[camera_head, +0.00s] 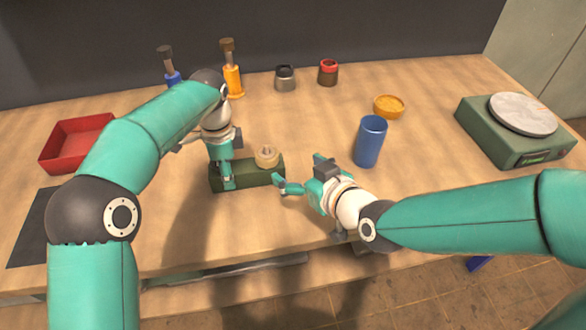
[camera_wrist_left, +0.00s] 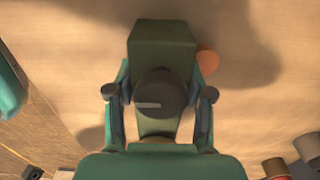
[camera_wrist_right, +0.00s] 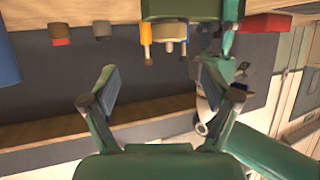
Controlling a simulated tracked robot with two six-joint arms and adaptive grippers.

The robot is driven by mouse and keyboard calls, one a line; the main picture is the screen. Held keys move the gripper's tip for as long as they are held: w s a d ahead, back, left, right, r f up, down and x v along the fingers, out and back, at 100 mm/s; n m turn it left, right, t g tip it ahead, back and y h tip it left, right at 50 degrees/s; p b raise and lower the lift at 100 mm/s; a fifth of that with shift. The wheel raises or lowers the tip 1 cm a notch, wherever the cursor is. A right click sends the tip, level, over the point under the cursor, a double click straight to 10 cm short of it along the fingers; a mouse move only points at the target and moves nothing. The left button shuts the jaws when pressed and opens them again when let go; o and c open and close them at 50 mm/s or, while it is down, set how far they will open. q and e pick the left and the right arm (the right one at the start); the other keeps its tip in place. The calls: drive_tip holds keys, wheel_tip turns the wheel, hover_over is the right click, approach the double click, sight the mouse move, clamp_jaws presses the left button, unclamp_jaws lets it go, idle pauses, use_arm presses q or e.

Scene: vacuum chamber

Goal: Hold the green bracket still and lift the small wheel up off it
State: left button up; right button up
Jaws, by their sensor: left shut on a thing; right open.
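The green bracket (camera_head: 258,176) lies as a long dark green block near the front of the table. The small cream wheel (camera_head: 266,157) sits on top of its right part. My left gripper (camera_head: 226,178) is shut on the left part of the bracket; in the left wrist view the bracket (camera_wrist_left: 161,46) runs between the fingers, with a dark round part in front of it. My right gripper (camera_head: 297,173) is open and empty, just right of the bracket and apart from it. The right wrist view shows the bracket (camera_wrist_right: 180,9) at the top edge, beyond the open fingers.
A blue cup (camera_head: 370,142) stands close behind my right gripper. An orange dish (camera_head: 389,106), two small jars, two upright tools and a red tray (camera_head: 62,150) are farther out. A green scale (camera_head: 500,134) stands at right. The front middle table is clear.

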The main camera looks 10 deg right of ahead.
sight(271, 156)
drive_tip(key=x, duration=0.6)
drive_tip(key=a+x, duration=0.1)
drive_tip(key=x, duration=0.5)
drive_tip(key=shift+s+a+r, duration=0.1)
drive_tip(key=shift+s+a, duration=0.1)
drive_tip(key=c, duration=1.6)
drive_tip(key=shift+r, duration=3.4)
use_arm(q)
drive_tip(key=o, duration=1.3)
